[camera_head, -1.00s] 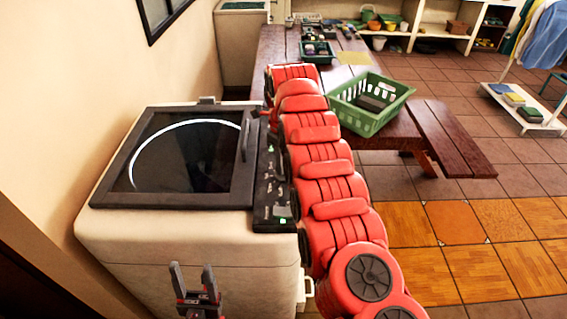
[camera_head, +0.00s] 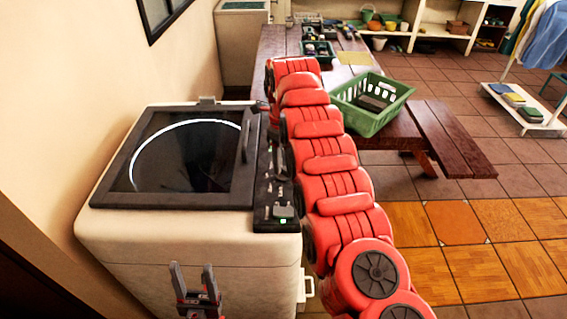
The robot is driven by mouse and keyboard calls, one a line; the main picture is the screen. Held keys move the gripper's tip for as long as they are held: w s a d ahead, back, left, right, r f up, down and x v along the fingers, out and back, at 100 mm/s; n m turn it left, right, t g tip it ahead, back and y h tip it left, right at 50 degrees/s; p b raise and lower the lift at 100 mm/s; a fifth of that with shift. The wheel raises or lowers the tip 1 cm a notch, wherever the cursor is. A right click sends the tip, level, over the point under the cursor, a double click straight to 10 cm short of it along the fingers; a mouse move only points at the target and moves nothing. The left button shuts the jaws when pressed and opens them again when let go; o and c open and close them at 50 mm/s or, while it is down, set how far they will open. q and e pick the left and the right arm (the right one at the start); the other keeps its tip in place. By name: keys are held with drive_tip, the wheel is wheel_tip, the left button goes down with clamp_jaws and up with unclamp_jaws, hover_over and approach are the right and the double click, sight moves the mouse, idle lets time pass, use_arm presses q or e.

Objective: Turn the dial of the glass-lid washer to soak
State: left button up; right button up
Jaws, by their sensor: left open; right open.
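The glass-lid washer (camera_head: 180,245) stands at the left, with its dark-framed glass lid (camera_head: 185,160) shut. Its black control panel (camera_head: 270,192) runs along the right side of the top, with a small green light near the front end. A dial cannot be made out clearly; my red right arm hides part of the panel. My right gripper (camera_head: 274,117) points down at the panel's far end. It is open, mostly hidden by its own arm, and I cannot tell whether it touches anything. My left gripper (camera_head: 192,268) is open and empty, in front of the washer.
A wooden table (camera_head: 345,78) stands behind, with a green basket (camera_head: 372,118) on its near end and a bench (camera_head: 452,140) beside it. A wall borders the washer on the left.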

wheel_tip(320, 180, up, 7)
drive_tip(key=p, duration=0.4)
drive_tip(key=shift+f, duration=0.15)
wheel_tip(320, 180, up, 10)
drive_tip(key=p, duration=1)
hover_over(284, 167)
drive_tip(key=shift+s+f, duration=0.1)
drive_tip(key=shift+f, duration=0.15)
